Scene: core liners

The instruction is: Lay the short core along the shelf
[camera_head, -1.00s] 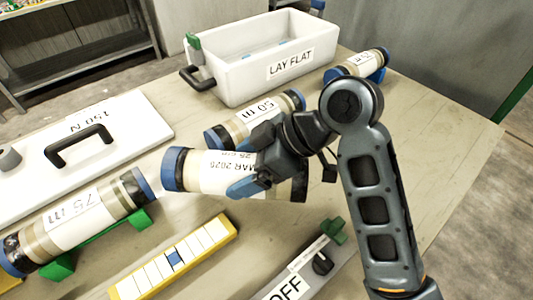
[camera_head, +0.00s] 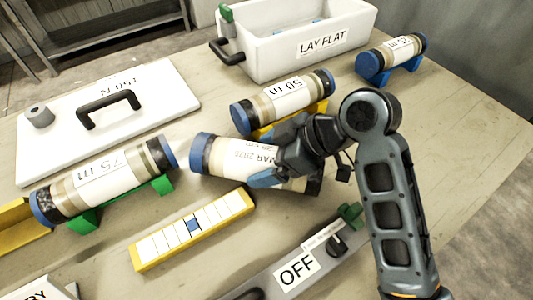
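A short core with blue end caps and a white label reading "MAR 2025" (camera_head: 228,155) lies on its side, near the middle of the table, with my gripper (camera_head: 268,150) around its body. The blue fingers sit on either side of the core, and it appears held between them. Whether it touches the table is hard to tell. Other cores labelled "50 m" (camera_head: 285,100), "75 m" (camera_head: 105,180) and a smaller one (camera_head: 392,57) lie on coloured cradles. No shelf can be clearly told as the task's own.
A white "LAY FLAT" tub (camera_head: 350,40) stands at the back. A white lid marked "150 N" (camera_head: 150,115) lies at left. A yellow scale block (camera_head: 190,230) and an "OFF" switch bar (camera_head: 300,268) lie in front. The right tabletop is clear.

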